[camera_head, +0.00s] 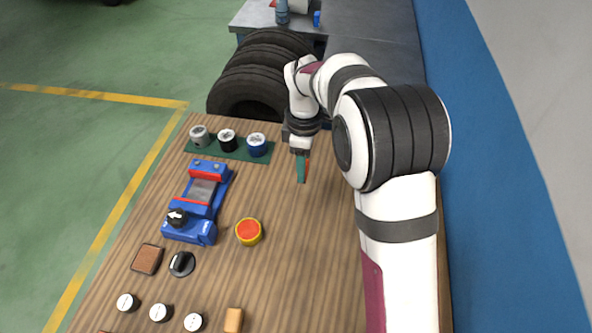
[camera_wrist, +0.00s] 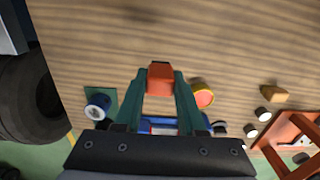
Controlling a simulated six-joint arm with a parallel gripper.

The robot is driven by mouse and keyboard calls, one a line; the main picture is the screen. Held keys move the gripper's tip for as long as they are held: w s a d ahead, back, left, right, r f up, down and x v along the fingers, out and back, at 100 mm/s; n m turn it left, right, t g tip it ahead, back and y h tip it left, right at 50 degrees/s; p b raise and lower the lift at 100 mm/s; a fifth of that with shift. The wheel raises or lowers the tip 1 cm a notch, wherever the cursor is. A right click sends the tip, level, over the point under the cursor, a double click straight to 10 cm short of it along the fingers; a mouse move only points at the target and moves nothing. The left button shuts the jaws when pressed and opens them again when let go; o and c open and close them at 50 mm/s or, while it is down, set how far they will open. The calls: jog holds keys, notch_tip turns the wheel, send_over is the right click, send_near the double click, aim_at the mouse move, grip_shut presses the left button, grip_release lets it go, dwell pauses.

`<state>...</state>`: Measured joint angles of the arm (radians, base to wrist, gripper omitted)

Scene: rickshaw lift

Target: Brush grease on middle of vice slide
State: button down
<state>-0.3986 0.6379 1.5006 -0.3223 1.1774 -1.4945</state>
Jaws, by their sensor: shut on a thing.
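My gripper (camera_head: 302,172) is above the right part of the wooden bench, right of the vice. In the wrist view its green fingers (camera_wrist: 160,88) are shut on an orange-red block-like piece (camera_wrist: 160,77), perhaps the brush handle; no bristles can be made out. The blue vice (camera_head: 217,180) with red jaws lies on the bench at left, its grey slide (camera_head: 202,191) showing between them. In the wrist view the vice (camera_wrist: 165,125) is mostly hidden behind the gripper. A round yellow tin with an orange-red top (camera_head: 249,231), perhaps the grease, stands right of the vice; it also shows in the wrist view (camera_wrist: 203,98).
A brown square (camera_head: 147,259), a black knob-like item (camera_head: 182,264), white-topped cylinders (camera_head: 160,313) and a tan block (camera_head: 233,320) lie nearer. Tyres (camera_head: 255,80) stand beyond the bench.

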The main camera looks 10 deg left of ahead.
jog(key=s+a, duration=1)
jog(key=s, duration=0.1)
jog(key=shift+s+a+f, duration=0.1)
jog(key=shift+a+f, duration=0.05)
jog(key=shift+f, duration=1.55)
jog(key=shift+s+a+f, duration=0.1)
jog(key=shift+a+f, duration=0.05)
jog(key=shift+f, duration=1.5)
jog(key=shift+f, duration=0.6)
notch_tip(320, 180, up, 7)
